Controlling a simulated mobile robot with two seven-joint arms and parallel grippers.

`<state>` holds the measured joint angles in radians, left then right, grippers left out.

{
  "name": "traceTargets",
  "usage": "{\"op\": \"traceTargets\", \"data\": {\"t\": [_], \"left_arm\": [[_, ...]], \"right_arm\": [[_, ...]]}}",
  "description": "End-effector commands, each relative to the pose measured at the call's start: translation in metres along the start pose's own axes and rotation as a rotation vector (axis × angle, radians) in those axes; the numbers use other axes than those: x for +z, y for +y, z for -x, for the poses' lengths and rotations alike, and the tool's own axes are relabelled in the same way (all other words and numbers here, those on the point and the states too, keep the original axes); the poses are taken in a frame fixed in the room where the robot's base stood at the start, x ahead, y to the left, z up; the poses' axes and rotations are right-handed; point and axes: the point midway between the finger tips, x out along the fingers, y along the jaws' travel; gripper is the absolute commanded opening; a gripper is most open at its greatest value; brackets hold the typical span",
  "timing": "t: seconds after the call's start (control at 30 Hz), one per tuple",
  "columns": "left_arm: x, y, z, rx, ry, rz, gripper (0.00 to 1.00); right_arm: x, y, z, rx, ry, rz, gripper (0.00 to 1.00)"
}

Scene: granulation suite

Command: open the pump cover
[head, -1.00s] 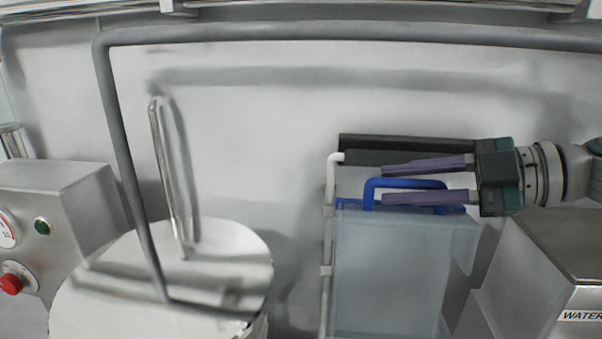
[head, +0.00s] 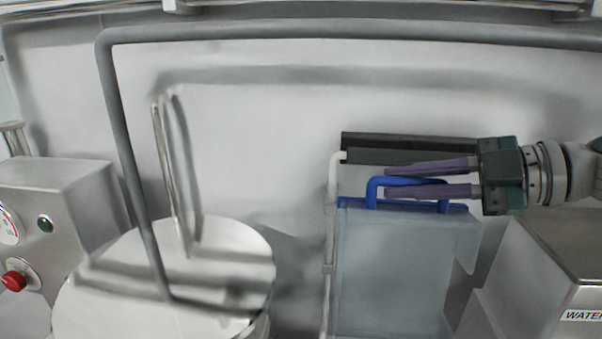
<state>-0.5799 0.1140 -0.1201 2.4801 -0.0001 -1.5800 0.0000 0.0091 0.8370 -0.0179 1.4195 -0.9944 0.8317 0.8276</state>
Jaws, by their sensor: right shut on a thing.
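The pump cover (head: 400,270) is a translucent grey-blue panel right of centre, with a blue top edge and a blue bar handle (head: 373,190) standing on it. My right gripper (head: 388,181) comes in from the right, its two purple fingers pointing left. It is shut on the blue handle, one finger above the bar and one below. What lies behind the cover is blurred by the panel. My left gripper is not in view.
A dark bar (head: 365,147) is on the wall behind the handle, and a pale pipe (head: 331,230) runs down the cover's left side. A steel box marked WATER (head: 560,245) stands at right. A round steel lid (head: 220,250) and a control box (head: 60,200) are at left.

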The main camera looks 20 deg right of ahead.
Motion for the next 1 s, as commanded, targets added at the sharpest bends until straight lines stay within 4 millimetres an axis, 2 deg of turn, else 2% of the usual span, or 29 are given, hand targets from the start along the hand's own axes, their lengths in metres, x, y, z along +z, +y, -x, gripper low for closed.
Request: {"op": "traceTargets", "data": {"t": [0.8,1.0], "left_arm": [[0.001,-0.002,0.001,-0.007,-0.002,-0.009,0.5],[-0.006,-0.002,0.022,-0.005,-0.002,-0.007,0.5]], "right_arm": [[0.0,-0.001,0.0,-0.001,0.0,0.001,0.0],[-0.019,-0.008,0.008,0.021,0.002,0.058,0.0]]}}
